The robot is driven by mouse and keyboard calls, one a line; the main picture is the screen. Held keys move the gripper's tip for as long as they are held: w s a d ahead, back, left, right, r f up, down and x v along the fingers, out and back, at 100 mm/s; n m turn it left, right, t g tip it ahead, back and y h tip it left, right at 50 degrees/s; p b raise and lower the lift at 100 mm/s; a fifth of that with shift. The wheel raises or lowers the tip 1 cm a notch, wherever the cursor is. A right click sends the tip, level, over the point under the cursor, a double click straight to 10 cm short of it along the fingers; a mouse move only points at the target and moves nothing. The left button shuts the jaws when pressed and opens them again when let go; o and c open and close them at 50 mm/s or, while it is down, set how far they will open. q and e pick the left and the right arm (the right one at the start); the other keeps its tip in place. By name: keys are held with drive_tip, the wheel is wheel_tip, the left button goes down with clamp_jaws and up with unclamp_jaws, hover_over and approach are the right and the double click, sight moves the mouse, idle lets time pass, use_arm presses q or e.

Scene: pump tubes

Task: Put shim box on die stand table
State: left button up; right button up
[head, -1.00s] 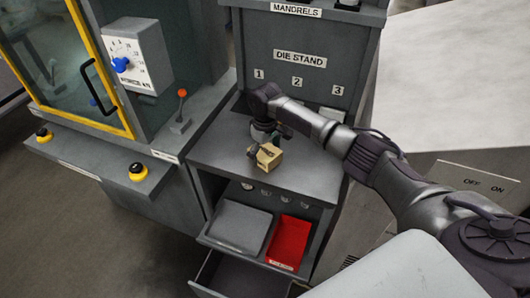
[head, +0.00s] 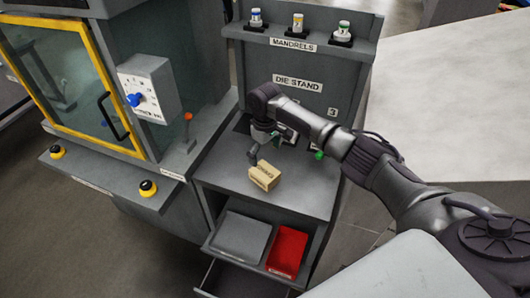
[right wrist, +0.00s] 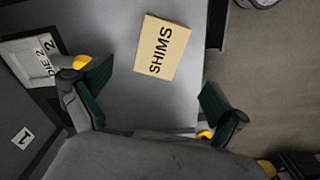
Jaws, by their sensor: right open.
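The shim box (head: 264,175) is a small tan box marked SHIMS. It rests on the grey top of the die stand table (head: 222,170), near its middle. In the right wrist view the box (right wrist: 163,47) lies ahead of the fingertips, on the table's bare grey surface. My right gripper (head: 286,156) is open above and behind the box, with its fingers spread wide. In the right wrist view the open gripper (right wrist: 157,104) has nothing between its dark green pads, and the box is apart from both fingers. My left gripper is not in view.
The die stand back panel (head: 298,84) rises behind the table, with mandrels (head: 298,22) on its shelf. A yellow-framed machine (head: 75,90) stands left.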

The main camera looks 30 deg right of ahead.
drive_tip(key=shift+r+p, duration=0.4)
drive_tip(key=shift+r, duration=0.55)
drive_tip(key=shift+f, duration=0.1)
